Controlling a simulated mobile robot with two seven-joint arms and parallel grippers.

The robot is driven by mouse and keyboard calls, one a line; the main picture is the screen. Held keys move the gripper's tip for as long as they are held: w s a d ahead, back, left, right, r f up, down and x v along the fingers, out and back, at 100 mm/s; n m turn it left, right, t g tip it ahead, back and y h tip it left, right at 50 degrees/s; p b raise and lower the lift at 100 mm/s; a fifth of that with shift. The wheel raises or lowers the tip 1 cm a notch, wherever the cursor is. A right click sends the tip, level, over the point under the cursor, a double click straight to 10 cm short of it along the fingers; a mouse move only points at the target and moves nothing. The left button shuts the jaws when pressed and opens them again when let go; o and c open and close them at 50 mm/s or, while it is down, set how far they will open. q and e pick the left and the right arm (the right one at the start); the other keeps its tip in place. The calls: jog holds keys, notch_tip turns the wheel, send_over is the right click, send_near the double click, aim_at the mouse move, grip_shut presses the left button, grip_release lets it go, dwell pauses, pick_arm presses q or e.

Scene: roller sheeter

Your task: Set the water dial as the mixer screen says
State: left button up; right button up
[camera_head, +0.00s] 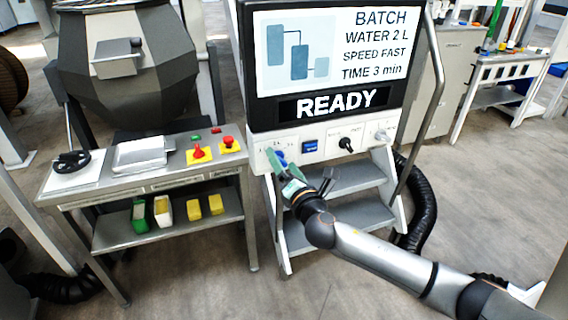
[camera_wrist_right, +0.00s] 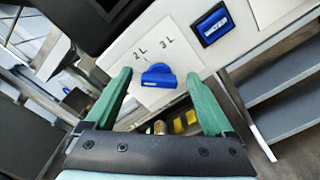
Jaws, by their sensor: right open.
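The mixer screen (camera_head: 335,50) reads BATCH, WATER 2 L, SPEED FAST, TIME 3 min, with READY below. The blue water dial (camera_wrist_right: 158,76) sits on the white panel, with 2 L and 3 L printed by it in the right wrist view. Which mark the dial points at is not clear. My right gripper (camera_wrist_right: 158,84) is open, with one green finger on either side of the dial and visible gaps between. In the head view the right gripper (camera_head: 280,167) is at the panel's left end and hides part of the dial. My left gripper is not in view.
Grey steps (camera_head: 345,180) stand below the panel. A metal table (camera_head: 185,168) with red buttons stands left, before a large mixing drum (camera_head: 125,75).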

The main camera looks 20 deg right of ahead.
jog(key=c, duration=1.4)
